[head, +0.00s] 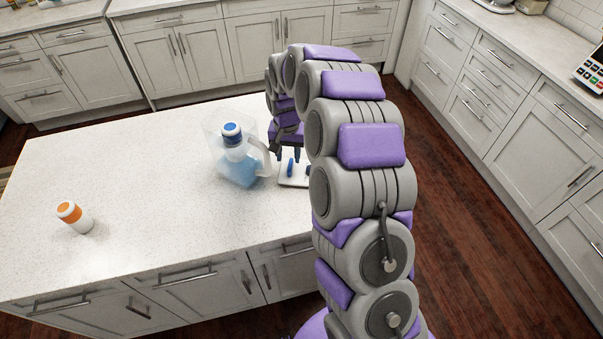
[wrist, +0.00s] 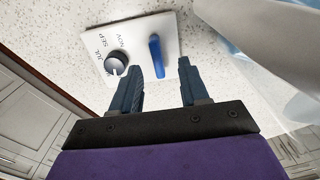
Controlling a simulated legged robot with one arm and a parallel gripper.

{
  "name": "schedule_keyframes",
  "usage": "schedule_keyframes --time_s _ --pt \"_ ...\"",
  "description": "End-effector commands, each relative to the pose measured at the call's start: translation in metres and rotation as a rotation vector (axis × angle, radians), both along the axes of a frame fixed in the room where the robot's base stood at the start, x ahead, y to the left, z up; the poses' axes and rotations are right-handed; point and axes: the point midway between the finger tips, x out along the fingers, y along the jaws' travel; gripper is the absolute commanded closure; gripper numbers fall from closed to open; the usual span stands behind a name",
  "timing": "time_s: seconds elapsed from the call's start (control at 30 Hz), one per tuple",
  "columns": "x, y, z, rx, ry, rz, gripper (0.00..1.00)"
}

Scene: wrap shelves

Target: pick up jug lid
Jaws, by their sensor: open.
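The jug lid (head: 294,181) is a white plate lying on the counter, just right of the jug. In the wrist view the lid (wrist: 140,32) shows a raised blue handle, a dark round dial and month lettering. My gripper (head: 290,155) is above the lid, pointing down. In the wrist view its two dark fingers (wrist: 160,67) are apart and empty. The clear jug (head: 238,172) holds blue liquid and a white filter with a blue top.
The jug's handle (head: 262,158) is close beside my gripper, and part of the jug fills the wrist view's right side. Much of the counter is clear.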

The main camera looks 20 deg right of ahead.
Motion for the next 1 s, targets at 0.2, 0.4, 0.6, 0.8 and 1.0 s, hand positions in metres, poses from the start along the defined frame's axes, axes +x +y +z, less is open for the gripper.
schedule_keyframes --time_s 0.2,0.4,0.6,0.8,1.0 --pt "-0.003 -0.004 -0.029 0.002 -0.001 0.000 0.55" --pt "-0.004 -0.005 -0.049 0.000 0.001 0.001 0.55" --pt "-0.003 -0.005 -0.048 0.000 0.000 0.000 0.56" --pt "-0.003 -0.005 -0.048 0.000 0.000 0.000 0.75" --pt "-0.003 -0.005 -0.048 0.000 0.000 0.000 0.95"
